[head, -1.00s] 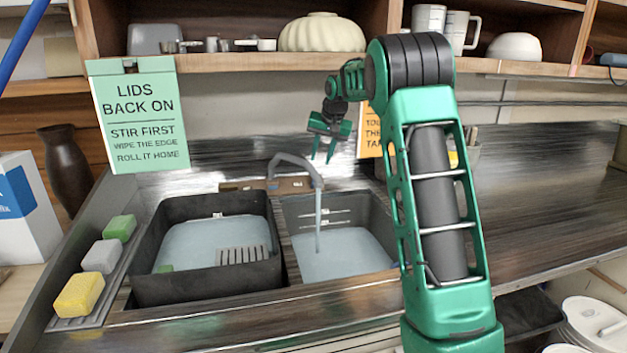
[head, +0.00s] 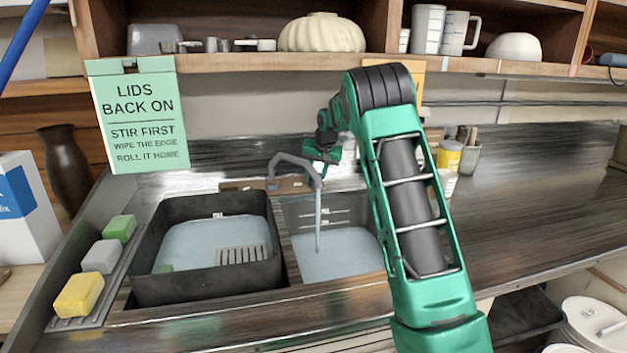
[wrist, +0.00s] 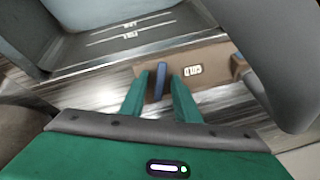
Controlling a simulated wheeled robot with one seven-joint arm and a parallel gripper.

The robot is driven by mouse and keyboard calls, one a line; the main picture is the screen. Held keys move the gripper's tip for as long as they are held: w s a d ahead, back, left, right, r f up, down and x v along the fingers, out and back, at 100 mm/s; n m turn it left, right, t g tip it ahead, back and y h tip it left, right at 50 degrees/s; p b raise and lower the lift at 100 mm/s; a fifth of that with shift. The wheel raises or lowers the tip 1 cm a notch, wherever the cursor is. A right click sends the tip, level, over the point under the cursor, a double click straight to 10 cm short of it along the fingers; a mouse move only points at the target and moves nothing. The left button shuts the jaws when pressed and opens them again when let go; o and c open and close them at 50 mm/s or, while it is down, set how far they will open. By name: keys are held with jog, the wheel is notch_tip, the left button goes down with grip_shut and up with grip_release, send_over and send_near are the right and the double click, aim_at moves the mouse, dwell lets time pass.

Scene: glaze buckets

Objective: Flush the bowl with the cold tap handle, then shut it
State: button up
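The cold tap handle is a small blue lever (wrist: 160,80) beside a COLD label (wrist: 193,71) on a tan plate in the wrist view. My gripper (wrist: 161,88) is open, one finger on each side of the lever, with a small gap visible on both sides. In the head view my gripper (head: 319,160) is behind the spout (head: 292,160), which partly hides it; the lever cannot be made out there. A stream of water (head: 318,220) runs from the spout into the right sink bowl (head: 365,215), which holds pale water.
A dark tub (head: 205,290) with pale water and a grate stands left of the bowl. Sponges (head: 78,294) line the left edge. A yellow jar (head: 449,157) and a cup of tools (head: 468,160) stand behind my arm. The counter at right is clear.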

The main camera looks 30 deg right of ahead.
grip_shut()
jog(key=shift+m, duration=0.3)
jog(key=m, duration=0.3)
jog(key=m+t, duration=0.1)
jog(key=m, duration=0.2)
jog(key=shift+s+d+y, duration=0.15)
jog(key=shift+y, duration=0.25)
jog(key=m+t, duration=0.1)
jog(key=m, duration=0.5)
jog(key=shift+f, duration=0.1)
jog(key=shift+m, duration=0.3)
grip_release()
